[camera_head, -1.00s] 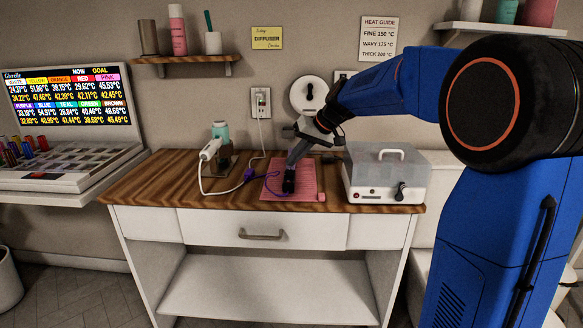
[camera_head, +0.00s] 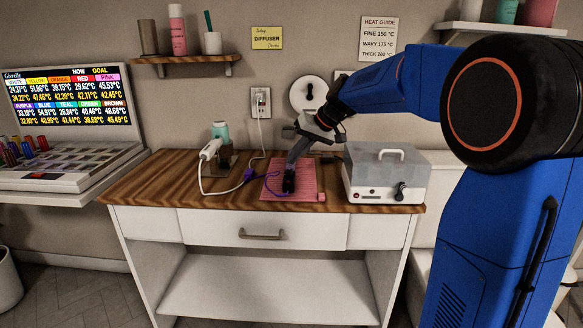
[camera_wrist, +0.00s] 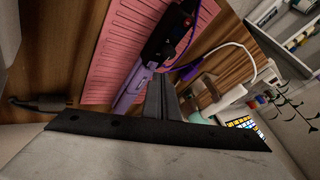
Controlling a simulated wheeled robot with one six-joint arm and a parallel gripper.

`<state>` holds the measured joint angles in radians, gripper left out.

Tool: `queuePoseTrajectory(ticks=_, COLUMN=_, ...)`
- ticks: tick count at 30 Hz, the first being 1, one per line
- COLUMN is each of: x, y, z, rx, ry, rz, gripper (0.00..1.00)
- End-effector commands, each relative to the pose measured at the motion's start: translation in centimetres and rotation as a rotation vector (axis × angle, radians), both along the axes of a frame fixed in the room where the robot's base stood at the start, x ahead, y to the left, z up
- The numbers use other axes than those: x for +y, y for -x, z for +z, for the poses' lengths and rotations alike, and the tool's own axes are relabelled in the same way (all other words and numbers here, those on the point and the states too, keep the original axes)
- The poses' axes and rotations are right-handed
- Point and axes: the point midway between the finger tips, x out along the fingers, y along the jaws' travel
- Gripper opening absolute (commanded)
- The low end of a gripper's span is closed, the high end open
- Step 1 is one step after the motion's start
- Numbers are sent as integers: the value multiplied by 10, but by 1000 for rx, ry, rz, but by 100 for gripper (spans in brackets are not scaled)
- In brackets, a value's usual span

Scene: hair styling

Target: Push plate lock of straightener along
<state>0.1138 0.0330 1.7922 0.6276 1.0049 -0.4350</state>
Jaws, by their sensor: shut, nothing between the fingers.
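The straightener lies on the pink mat (camera_head: 307,177). In the wrist view its purple body (camera_wrist: 132,92) and black end (camera_wrist: 172,32) show, with a small red light on the black part. In the head view its black end (camera_head: 289,184) shows just in front of my fingers, and my gripper hides much of the rest. My gripper (camera_head: 291,167) is shut and empty, pointing down at the straightener. In the wrist view the fingertips (camera_wrist: 158,76) appear beside it near where purple meets black. I cannot tell whether they touch it. The plate lock is not clearly distinguishable.
A white tool (camera_head: 210,150) stands in a holder at the left of the wooden table (camera_head: 150,180), its cable looping forward. A purple plug-like piece (camera_head: 250,174) lies left of the mat. A white box with a clear lid (camera_head: 386,172) stands at the right.

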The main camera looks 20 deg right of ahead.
Motion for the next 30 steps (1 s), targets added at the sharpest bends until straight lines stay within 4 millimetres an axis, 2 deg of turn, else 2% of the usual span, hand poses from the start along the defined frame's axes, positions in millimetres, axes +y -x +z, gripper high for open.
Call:
queuePoseTrajectory(ticks=11, x=0, y=0, z=2, rx=0, ry=0, rz=0, gripper=0)
queuePoseTrajectory(ticks=30, x=0, y=0, z=52, rx=-2, ry=0, rz=0, gripper=0)
